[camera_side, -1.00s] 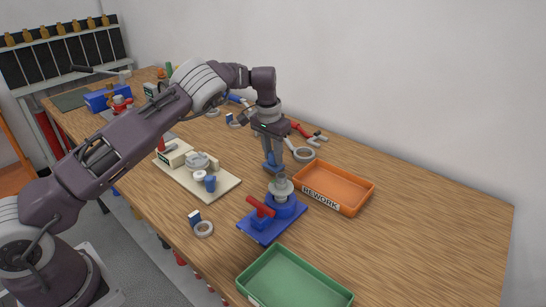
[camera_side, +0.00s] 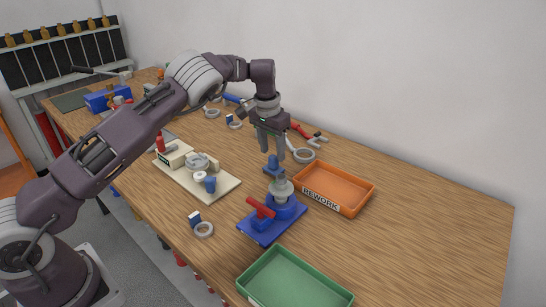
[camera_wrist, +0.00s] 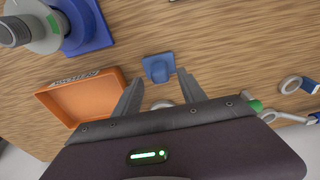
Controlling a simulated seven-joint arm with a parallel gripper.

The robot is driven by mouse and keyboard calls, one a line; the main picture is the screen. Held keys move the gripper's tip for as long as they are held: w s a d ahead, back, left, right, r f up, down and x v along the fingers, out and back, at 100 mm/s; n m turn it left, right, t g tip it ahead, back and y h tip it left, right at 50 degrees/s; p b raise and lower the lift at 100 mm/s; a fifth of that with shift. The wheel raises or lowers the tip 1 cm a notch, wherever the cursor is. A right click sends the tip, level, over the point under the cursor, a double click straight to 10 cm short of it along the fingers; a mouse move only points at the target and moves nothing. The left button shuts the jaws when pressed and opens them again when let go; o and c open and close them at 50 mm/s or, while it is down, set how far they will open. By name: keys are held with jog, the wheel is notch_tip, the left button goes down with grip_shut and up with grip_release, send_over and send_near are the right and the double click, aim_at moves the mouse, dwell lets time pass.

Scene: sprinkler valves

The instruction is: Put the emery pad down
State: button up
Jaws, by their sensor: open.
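The emery pad, a small blue block with a wider base, rests on the wooden table behind the grey-topped valve in the side view (camera_side: 271,168). It also shows in the wrist view (camera_wrist: 157,68), just beyond my fingertips. My gripper (camera_side: 272,153) is open and empty, pointing down above the pad and apart from it. In the wrist view my two fingers (camera_wrist: 160,77) are spread wide, with nothing between them.
The valve on its blue fixture (camera_side: 268,226) stands close in front of the pad. An orange REWORK tray (camera_side: 335,187) is to the right, a green tray (camera_side: 293,280) at the front. A cream fixture board (camera_side: 226,186) lies left. A grey tape ring (camera_side: 303,156) lies behind.

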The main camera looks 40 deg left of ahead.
aim_at(270, 171)
jog(key=s+r+n+t+h, duration=0.1)
jog(key=s+r, duration=0.3)
jog(key=r, duration=0.5)
jog(key=s+r+n, duration=0.1)
jog(key=s+r, duration=0.2)
jog(key=r, duration=0.6)
jog(key=s+d+r+t+h, duration=0.1)
jog(key=s+d+r, duration=0.1)
jog(key=s+r, duration=0.3)
jog(key=s+d+r, duration=0.2)
jog(key=s, duration=0.5)
jog(key=s+d+f+m+t+y, duration=0.1)
jog(key=s+d+f, duration=0.1)
jog(key=s, duration=1)
jog(key=s+d+f+m+t+y, duration=0.1)
jog(key=s+d+f, duration=0.1)
jog(key=s, duration=1)
jog(key=shift+d+f, duration=0.3)
jog(key=shift+f, duration=0.15)
